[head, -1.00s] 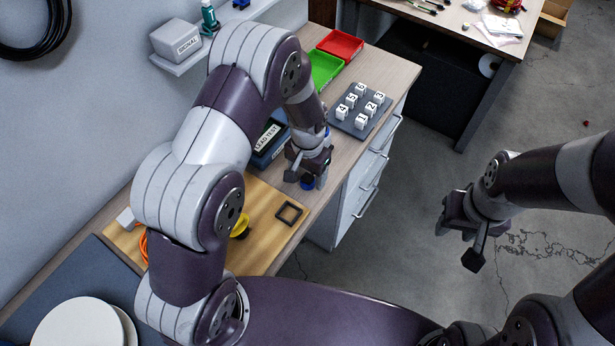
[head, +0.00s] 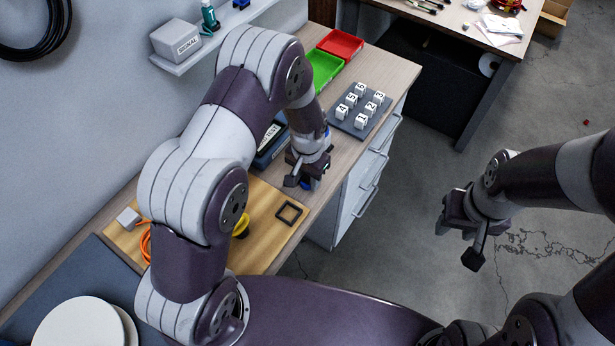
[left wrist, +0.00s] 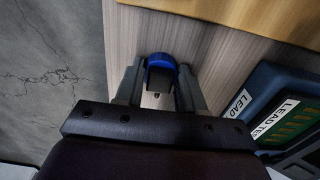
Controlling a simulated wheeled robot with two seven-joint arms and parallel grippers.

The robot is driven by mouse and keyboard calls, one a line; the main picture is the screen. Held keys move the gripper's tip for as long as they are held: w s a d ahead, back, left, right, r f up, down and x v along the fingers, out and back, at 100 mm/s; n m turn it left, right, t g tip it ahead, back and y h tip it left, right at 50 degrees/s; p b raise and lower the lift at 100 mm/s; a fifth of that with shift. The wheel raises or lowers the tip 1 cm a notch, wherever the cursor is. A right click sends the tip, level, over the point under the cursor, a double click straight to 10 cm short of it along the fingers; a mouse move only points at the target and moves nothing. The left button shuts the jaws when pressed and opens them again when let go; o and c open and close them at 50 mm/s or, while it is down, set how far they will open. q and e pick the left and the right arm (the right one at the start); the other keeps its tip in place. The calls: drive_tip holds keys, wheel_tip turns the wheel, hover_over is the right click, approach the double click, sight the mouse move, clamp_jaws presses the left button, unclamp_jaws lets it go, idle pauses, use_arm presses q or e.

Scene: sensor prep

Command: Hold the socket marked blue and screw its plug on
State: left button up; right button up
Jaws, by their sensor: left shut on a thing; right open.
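My left gripper (head: 305,182) is low over the wooden bench, near its front edge. In the left wrist view its two fingers (left wrist: 159,88) stand on either side of a dark piece with a blue ring (left wrist: 160,62), and are shut on it. This looks like the socket marked blue; a bit of its blue also shows under the gripper in the head view (head: 314,184). The gripper hides most of it. My right gripper (head: 459,214) is open and empty over the floor, right of the bench. I cannot make out a plug for certain.
A blue lead-test box (head: 268,158) stands beside the left gripper. A dark rack of numbered white blocks (head: 360,112), a green tray (head: 323,70) and a red tray (head: 341,44) lie further back. A wooden board with a black square frame (head: 289,212) and a yellow part (head: 241,226) is nearer.

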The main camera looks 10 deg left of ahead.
use_arm(q)
drive_tip(key=shift+r, duration=0.5)
wheel_tip(320, 180, up, 3)
drive_tip(key=shift+w+f+b, duration=0.1)
drive_tip(key=shift+b, duration=0.4)
drive_tip(key=w+d+r+b, duration=0.2)
drive_tip(key=w+d+r, duration=0.5)
drive_tip(key=w+d, duration=0.1)
drive_tip(key=shift+w, duration=0.15)
